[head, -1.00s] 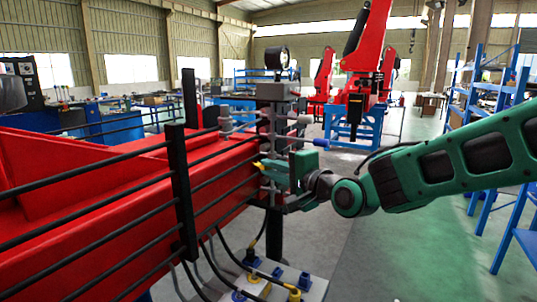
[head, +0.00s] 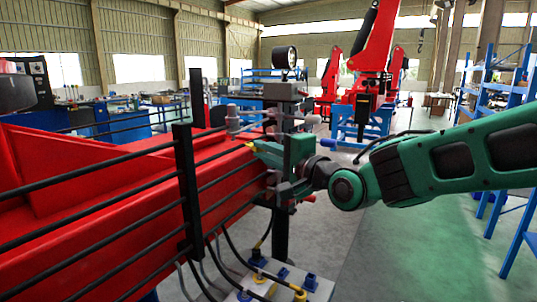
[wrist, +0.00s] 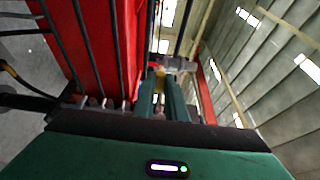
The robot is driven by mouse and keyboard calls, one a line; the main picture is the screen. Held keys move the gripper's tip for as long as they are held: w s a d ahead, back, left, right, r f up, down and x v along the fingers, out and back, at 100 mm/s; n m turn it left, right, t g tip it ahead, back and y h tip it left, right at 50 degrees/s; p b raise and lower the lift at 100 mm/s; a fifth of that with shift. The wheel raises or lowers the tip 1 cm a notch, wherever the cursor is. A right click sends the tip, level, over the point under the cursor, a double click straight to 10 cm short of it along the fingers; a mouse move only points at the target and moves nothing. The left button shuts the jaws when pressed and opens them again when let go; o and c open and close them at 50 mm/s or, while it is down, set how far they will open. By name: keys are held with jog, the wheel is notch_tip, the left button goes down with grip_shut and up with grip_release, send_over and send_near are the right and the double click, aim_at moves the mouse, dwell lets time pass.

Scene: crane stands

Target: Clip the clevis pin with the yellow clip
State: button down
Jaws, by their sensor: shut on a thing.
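The yellow clip (head: 250,146) sticks out past the tips of my green gripper (head: 262,152) in the head view. In the wrist view the clip (wrist: 160,78) shows between the two fingers (wrist: 161,97), which are shut on it. My gripper is in front of the grey valve block, close to the end of the red beam. A grey upright cylinder (head: 232,119) with a thin horizontal rod stands just above and left of the clip, apart from it in the picture. I cannot tell for sure which part is the clevis pin.
The grey valve block (head: 283,95) carries a round gauge (head: 281,57) on top and levers at its right. Black hoses on an upright black bracket (head: 186,180) run along the red beam (head: 95,215). A plate with blue and yellow fittings (head: 283,283) lies below.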

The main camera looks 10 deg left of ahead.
jog(key=shift+x, duration=2.55)
jog(key=shift+x, duration=1.5)
jog(key=c, duration=1.7)
grip_release()
jog(key=shift+w, duration=0.15)
jog(key=shift+d, duration=0.1)
jog(key=shift+v, duration=2.5)
